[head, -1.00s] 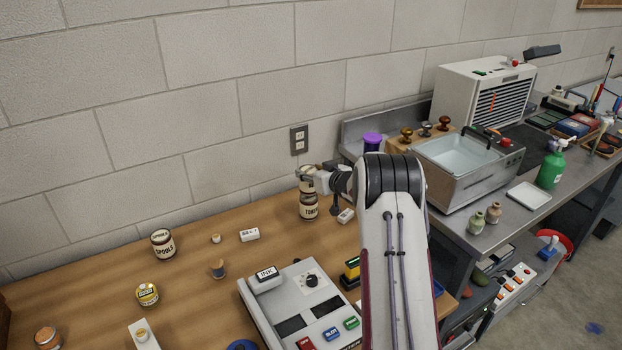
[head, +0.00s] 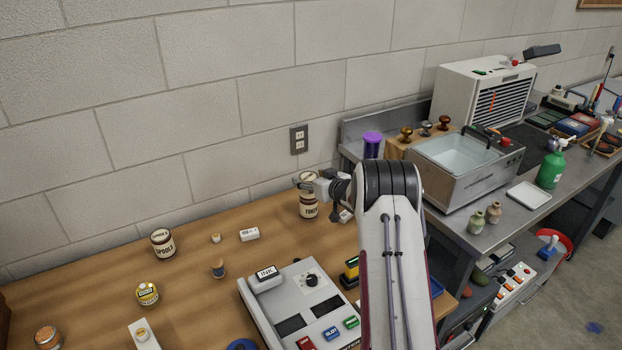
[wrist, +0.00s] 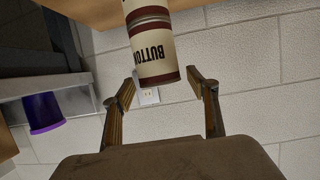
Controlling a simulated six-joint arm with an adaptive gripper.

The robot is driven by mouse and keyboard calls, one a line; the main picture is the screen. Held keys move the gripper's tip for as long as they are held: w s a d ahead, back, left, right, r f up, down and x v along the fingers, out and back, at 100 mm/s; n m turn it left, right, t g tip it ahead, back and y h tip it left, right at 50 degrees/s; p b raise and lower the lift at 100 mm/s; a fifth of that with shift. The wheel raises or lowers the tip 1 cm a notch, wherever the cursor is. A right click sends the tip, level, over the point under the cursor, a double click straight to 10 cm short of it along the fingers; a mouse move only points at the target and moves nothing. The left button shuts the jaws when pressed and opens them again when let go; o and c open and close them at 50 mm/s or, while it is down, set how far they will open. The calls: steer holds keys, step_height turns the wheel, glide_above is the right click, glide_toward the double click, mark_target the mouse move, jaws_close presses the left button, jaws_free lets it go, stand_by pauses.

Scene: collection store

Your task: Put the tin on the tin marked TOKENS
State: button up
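The cream tin marked BUTTONS (wrist: 155,55) with dark red bands stands on top of another banded tin, whose edge (wrist: 147,12) shows at the top of the upside-down wrist view. In the head view the upper tin (head: 307,176) is partly hidden behind my gripper (head: 304,186), and the tin marked TOKENS (head: 309,210) is below it on the wooden table. In the wrist view my gripper (wrist: 163,75) is open, its fingertips apart on either side of the BUTTONS tin's top end, with a gap visible on the right. The two tins look in line.
A SPOOLS tin (head: 163,243), a small yellow-labelled tin (head: 147,293) and a white block (head: 249,234) stand left on the table. A grey control box (head: 296,305) is in front. The wall is close behind.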

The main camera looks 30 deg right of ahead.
steer(key=shift+r, duration=0.2)
steer(key=shift+s+r, duration=0.15)
steer(key=shift+s, duration=0.3)
steer(key=v, duration=1.1)
stand_by(0.8)
